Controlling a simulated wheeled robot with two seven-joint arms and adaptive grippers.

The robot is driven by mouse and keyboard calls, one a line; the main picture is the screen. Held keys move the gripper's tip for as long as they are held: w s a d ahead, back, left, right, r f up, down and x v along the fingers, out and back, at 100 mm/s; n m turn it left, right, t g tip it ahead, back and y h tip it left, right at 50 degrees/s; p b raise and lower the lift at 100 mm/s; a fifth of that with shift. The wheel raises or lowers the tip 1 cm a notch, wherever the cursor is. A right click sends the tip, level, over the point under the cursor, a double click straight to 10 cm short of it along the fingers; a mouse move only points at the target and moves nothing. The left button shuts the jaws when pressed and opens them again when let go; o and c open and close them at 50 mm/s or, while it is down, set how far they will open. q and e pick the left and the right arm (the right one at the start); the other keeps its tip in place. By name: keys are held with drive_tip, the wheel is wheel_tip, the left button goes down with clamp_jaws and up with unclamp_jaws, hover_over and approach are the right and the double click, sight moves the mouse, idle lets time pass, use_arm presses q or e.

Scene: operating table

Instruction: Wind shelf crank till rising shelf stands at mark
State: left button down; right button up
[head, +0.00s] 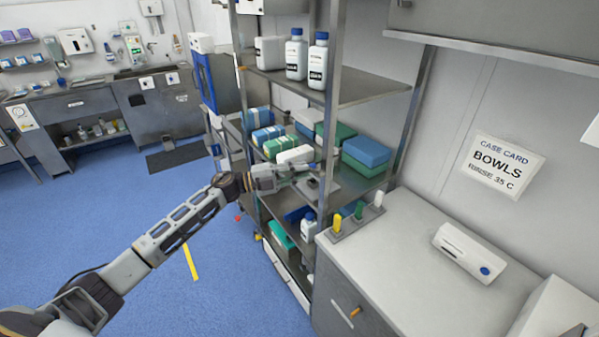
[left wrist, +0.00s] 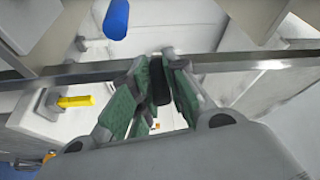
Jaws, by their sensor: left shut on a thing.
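My left gripper (head: 308,178) reaches the front right post of the metal shelf rack. In the left wrist view its green-padded fingers (left wrist: 157,82) are closed around a dark upright grip (left wrist: 160,84), which appears to be the crank handle. In the head view the gripper hides most of the crank. The rack has a middle shelf (head: 348,190) with blue, green and white packs, and an upper shelf (head: 375,90) with white bottles. I cannot tell which shelf rises, and I make out no height mark. My right gripper is in neither view.
A grey-topped cabinet (head: 400,265) stands close right of the rack, carrying yellow, green and white pegs (head: 358,212) and a white device (head: 468,252). A yellow peg (left wrist: 76,101) shows near the fingers in the wrist view. Blue floor (head: 120,200) lies open at left.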

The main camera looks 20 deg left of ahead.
use_arm(q)
drive_tip(key=c, duration=1.4)
unclamp_jaws()
drive_tip(key=shift+r, duration=0.1)
drive_tip(key=shift+s+a, duration=0.1)
drive_tip(key=shift+a, duration=0.1)
drive_tip(key=shift+v, duration=5.8)
